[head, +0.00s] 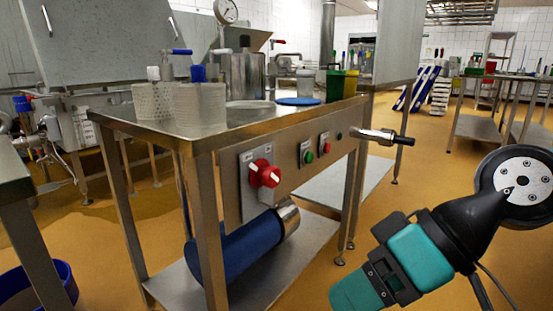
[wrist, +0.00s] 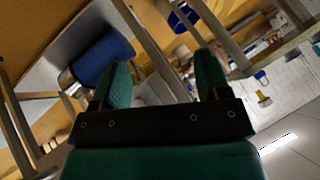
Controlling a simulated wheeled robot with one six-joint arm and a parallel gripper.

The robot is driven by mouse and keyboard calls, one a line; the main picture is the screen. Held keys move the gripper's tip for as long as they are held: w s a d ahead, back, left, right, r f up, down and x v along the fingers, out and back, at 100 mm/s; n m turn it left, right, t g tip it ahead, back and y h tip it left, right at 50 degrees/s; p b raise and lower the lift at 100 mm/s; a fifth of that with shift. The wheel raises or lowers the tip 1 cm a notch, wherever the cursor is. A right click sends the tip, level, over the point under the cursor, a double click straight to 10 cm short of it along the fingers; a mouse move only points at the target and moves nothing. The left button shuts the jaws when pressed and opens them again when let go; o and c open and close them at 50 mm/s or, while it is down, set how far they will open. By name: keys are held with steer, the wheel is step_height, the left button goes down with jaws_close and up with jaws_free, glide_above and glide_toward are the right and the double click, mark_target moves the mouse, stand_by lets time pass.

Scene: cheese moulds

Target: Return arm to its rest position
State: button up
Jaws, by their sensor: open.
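My gripper (wrist: 155,85) shows in the wrist view with its two green fingers apart and nothing between them. In the head view my teal and black gripper (head: 375,278) is at the lower right, in front of and to the right of the steel table (head: 225,137). It is clear of the table in that picture. Two whitish cheese moulds, a left one (head: 153,103) and a right one (head: 200,105), stand upright on the table's left part, far from the gripper.
Red and green controls (head: 309,157) and a handle (head: 385,137) stick out on the table's side. A blue cylinder (head: 245,250) lies on its lower shelf. Green (head: 335,85) and yellow (head: 351,84) containers stand at the table's far end. Open floor (head: 440,180) lies beyond to the right.

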steer(key=s+d+r+g+h+p, duration=0.1)
steer(key=s+d+r+h+p, duration=0.2)
steer(key=s+d+r+h, duration=0.1)
step_height(320, 180, up, 36)
steer(key=p, duration=3.7)
steer(key=shift+s+d+r+m, duration=0.15)
steer(key=shift+d+m, duration=0.15)
steer(key=shift+d, duration=0.15)
